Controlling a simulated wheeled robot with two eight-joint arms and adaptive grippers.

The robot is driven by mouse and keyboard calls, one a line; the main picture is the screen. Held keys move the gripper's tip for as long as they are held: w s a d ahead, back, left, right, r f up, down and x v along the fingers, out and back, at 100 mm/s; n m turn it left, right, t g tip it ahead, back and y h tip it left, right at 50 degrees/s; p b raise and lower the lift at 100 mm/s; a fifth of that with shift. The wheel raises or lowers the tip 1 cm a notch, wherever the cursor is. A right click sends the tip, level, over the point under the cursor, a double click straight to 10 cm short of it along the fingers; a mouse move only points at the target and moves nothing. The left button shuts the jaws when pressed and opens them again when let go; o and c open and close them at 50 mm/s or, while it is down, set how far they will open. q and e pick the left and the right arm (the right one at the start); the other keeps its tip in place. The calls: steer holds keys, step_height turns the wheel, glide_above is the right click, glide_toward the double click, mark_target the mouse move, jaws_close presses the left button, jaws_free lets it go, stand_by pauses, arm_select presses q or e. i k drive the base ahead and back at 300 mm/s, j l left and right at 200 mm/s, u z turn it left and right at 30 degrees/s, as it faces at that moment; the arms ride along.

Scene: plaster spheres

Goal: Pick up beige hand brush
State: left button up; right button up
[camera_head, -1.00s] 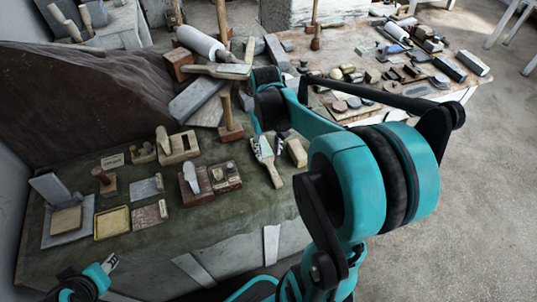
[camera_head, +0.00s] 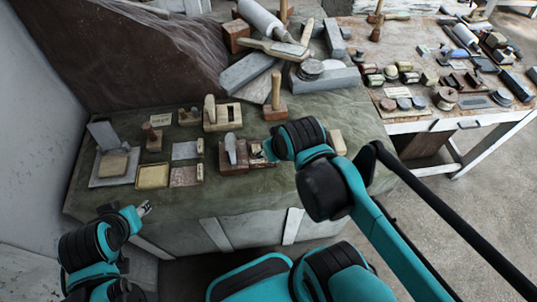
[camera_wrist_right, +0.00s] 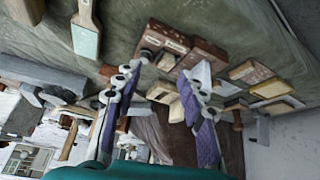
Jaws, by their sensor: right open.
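A beige flat brush-like tool (camera_wrist_right: 84,42), with a wooden handle and a pale wide end, lies on the green cloth at the upper left of the right wrist view. I cannot tell for sure that it is the hand brush. In the head view my right arm hides that spot. My right gripper (camera_wrist_right: 160,78) is open and empty, its fingers apart over the table, to the right of and below this tool in the wrist view. Brown blocks (camera_wrist_right: 163,38) lie just beyond its fingertips. My left gripper (camera_head: 145,209) hangs off the table's front edge; its jaws are too small to judge.
The cloth-covered table holds a grey slab (camera_head: 105,134), a yellowish tray (camera_head: 153,177), a wooden box (camera_head: 222,117) and an upright-handled tool (camera_head: 275,101). Stone blocks (camera_head: 246,78) and a long-handled tool (camera_head: 270,47) lie behind. A second table (camera_head: 410,126) stands right.

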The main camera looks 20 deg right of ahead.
mark_target(335, 136)
steer(key=k+j+z, duration=0.1)
steer(key=z, duration=1.5)
steer(key=k+l, duration=0.05)
steer(key=l, duration=0.05)
